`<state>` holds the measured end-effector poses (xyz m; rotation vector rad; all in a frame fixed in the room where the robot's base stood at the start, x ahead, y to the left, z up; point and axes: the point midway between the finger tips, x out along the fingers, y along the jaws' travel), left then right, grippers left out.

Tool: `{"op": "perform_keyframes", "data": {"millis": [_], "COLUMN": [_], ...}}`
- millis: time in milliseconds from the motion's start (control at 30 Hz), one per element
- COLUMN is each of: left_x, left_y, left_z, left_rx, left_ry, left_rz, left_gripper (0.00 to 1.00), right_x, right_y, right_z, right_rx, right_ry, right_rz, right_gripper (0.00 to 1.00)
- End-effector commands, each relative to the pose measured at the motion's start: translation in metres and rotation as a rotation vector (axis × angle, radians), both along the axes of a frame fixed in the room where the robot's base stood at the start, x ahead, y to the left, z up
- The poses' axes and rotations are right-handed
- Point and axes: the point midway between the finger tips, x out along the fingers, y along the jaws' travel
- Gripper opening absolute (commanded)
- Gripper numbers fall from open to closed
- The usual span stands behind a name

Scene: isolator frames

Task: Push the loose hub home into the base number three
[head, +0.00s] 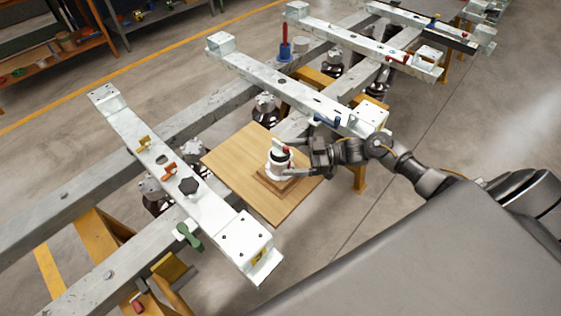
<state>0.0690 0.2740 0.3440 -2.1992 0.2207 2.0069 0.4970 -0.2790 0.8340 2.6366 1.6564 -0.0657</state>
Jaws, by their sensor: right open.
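A small white round piece (279,162) with a dark band near its top stands on a brown wooden block (268,183) on the light wooden board (235,160). It may be the loose hub; the view is too small to be sure. A bit of red shows by its top right. My right gripper (292,161) reaches in from the right, open, with its fingertips close beside the white piece; I cannot tell if they touch it. Several metal-and-black round bases, one of them behind the board (265,108), sit under the pale beams. I cannot read which is number three. My left gripper is out of view.
White cross beams (290,95) run on both sides of the board, close to my right arm. A red-and-blue post (285,45) stands farther back. Shelves (50,45) are at upper left.

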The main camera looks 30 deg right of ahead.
Motion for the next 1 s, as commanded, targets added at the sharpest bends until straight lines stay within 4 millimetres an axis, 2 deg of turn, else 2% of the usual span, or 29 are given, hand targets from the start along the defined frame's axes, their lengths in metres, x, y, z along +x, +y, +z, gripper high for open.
{"op": "perform_keyframes", "data": {"millis": [233, 333, 667, 1000], "left_x": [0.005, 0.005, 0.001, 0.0], "left_y": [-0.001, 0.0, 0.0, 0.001], "left_z": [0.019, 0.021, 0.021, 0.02], "left_rx": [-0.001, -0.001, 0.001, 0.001], "left_ry": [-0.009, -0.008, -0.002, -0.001], "left_rz": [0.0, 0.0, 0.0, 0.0], "left_gripper": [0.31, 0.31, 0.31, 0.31], "right_x": [0.014, 0.02, 0.023, 0.022], "right_y": [0.028, 0.039, 0.046, 0.046], "right_z": [0.01, 0.006, 0.004, 0.004], "right_rx": [0.005, 0.003, 0.001, 0.001], "right_ry": [-0.002, 0.0, 0.0, 0.0], "right_rz": [0.0, -0.001, -0.001, -0.001], "right_gripper": [0.89, 0.89, 0.89, 0.46]}}
